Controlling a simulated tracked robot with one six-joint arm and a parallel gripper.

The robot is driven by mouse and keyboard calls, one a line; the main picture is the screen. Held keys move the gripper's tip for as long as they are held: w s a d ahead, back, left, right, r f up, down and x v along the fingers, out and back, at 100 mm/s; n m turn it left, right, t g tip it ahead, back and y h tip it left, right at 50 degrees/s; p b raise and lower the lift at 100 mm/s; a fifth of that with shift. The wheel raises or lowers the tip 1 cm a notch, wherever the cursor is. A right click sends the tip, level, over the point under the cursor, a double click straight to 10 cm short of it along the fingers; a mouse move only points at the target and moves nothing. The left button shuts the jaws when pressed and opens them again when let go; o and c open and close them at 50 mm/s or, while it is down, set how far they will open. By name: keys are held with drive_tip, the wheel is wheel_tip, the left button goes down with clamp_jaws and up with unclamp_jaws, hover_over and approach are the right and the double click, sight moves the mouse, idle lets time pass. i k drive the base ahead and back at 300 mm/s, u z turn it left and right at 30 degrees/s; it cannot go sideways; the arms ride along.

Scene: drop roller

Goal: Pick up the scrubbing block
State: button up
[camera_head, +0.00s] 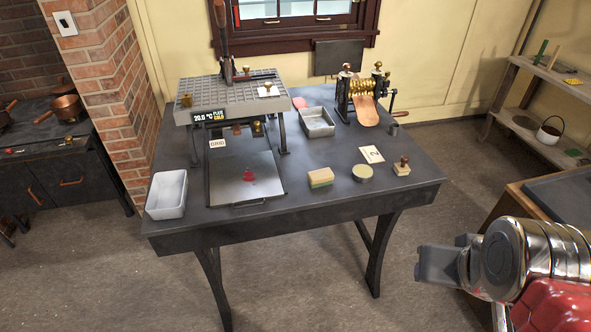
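The scrubbing block (320,179) looks like a small tan block with a green lower layer. It lies flat near the front edge of the dark table (290,214), right of a metal plate. My gripper (428,263) is at the lower right, off the table's front right side and well apart from the block. Its grey fingers point left, and I cannot see whether there is a gap between them. Nothing shows in front of the fingertips.
A round tin (362,173) and a wooden-handled stamp (402,166) stand right of the block. A card (371,154) lies behind the tin. Left are a metal plate (225,185) and a white tray (166,197). A roller machine (366,98) stands at the back.

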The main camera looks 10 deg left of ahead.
sight(316, 179)
drive_tip(key=u, duration=0.35)
drive_tip(key=i, duration=0.55)
drive_tip(key=u, duration=1.05)
drive_tip(key=i, duration=0.85)
drive_tip(key=u, duration=0.5)
